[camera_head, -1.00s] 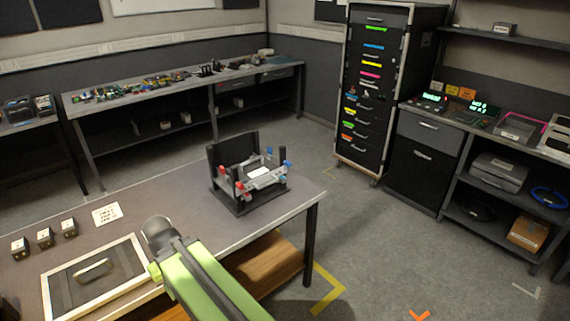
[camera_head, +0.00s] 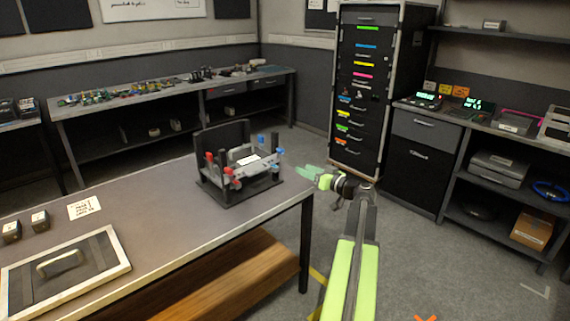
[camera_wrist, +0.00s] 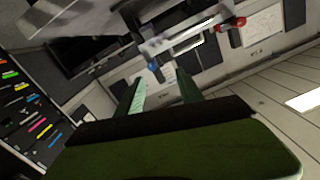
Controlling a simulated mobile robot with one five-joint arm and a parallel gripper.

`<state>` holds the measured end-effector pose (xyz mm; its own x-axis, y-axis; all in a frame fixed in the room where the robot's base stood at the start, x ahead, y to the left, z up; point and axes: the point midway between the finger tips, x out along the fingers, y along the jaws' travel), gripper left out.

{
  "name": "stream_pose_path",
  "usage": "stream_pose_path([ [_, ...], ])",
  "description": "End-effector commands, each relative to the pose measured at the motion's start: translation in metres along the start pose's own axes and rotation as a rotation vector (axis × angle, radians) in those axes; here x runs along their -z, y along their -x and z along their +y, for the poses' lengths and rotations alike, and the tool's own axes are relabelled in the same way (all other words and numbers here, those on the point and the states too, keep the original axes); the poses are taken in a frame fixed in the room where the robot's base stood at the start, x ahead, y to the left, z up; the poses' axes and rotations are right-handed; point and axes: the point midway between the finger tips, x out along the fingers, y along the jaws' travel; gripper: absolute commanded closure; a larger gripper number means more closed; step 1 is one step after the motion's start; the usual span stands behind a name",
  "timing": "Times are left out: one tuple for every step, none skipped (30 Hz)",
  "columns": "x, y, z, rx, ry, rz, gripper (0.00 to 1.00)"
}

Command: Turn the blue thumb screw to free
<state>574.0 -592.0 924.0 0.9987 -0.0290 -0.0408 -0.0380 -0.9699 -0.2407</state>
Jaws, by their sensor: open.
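A black fixture (camera_head: 230,190) with an upright back plate stands near the right end of the table. Blue knobs are on its right side, one at the front (camera_head: 280,152) and one further back (camera_head: 261,139). Red knobs (camera_head: 222,155) are on its left side. My gripper (camera_head: 300,172) is in the air just right of the fixture, pointing left toward it, open and empty. In the wrist view its green fingers (camera_wrist: 160,92) are apart, with a blue knob (camera_wrist: 153,66) beyond them and a red knob (camera_wrist: 238,22) further right. Which blue knob this is, I cannot tell.
A framed panel with a handle (camera_head: 62,268), small dark blocks (camera_head: 40,220) and a white card (camera_head: 84,208) lie on the table's left. A drawer cabinet (camera_head: 362,130) stands behind.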

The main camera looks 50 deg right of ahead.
Motion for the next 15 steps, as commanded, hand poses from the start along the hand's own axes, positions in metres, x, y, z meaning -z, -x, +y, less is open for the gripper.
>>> stream_pose_path([
  [0.004, 0.010, 0.014, -0.020, 0.008, 0.027, 0.56],
  [0.007, 0.014, 0.019, -0.027, 0.013, 0.039, 0.56],
  [0.010, 0.018, 0.022, -0.034, 0.016, 0.049, 0.56],
  [0.011, 0.019, 0.023, -0.036, 0.018, 0.053, 0.56],
  [0.012, 0.019, 0.023, -0.037, 0.019, 0.054, 0.56],
  [0.012, 0.018, 0.023, -0.036, 0.019, 0.055, 0.56],
  [0.012, 0.017, 0.023, -0.035, 0.019, 0.054, 0.56],
  [0.012, 0.015, 0.023, -0.035, 0.018, 0.053, 0.56],
  [0.013, 0.011, 0.023, -0.035, 0.018, 0.053, 0.56],
  [0.013, 0.007, 0.024, -0.035, 0.018, 0.053, 0.56],
  [0.013, 0.001, 0.024, -0.034, 0.018, 0.052, 0.56],
  [0.013, -0.007, 0.024, -0.032, 0.018, 0.052, 0.56],
  [0.014, -0.014, 0.024, -0.032, 0.018, 0.051, 0.56],
  [0.014, -0.021, 0.025, -0.032, 0.018, 0.051, 0.56],
  [0.015, -0.032, 0.025, -0.031, 0.018, 0.051, 0.56],
])
